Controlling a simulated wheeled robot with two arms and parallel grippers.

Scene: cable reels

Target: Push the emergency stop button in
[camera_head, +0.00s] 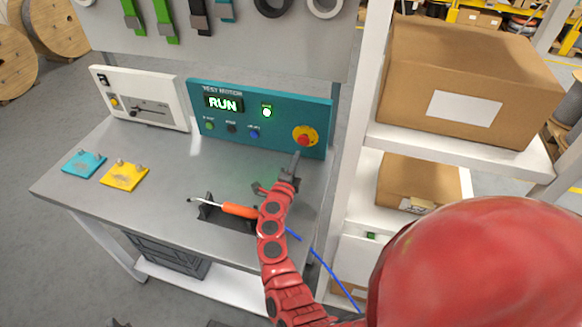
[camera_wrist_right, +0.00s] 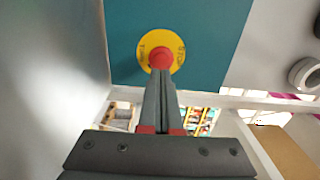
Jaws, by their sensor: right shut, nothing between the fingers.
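The emergency stop button (camera_head: 304,139) is a red knob on a yellow disc at the lower right of the teal control panel (camera_head: 285,91). The panel display reads RUN and a green lamp is lit. My right gripper (camera_head: 296,156) is shut and empty, just below and in front of the button. In the right wrist view, the shut fingertips (camera_wrist_right: 160,74) overlap the lower edge of the red button (camera_wrist_right: 160,56). I cannot tell whether they touch it. My left gripper is not in view.
An orange-handled screwdriver (camera_head: 238,210) lies on a black holder beside my right arm. Teal (camera_head: 84,164) and yellow (camera_head: 124,176) plates lie on the table (camera_head: 165,205) at left. A white panel unit (camera_head: 140,98) stands left. A shelf post (camera_head: 360,130) and boxes (camera_head: 465,82) stand close on the right.

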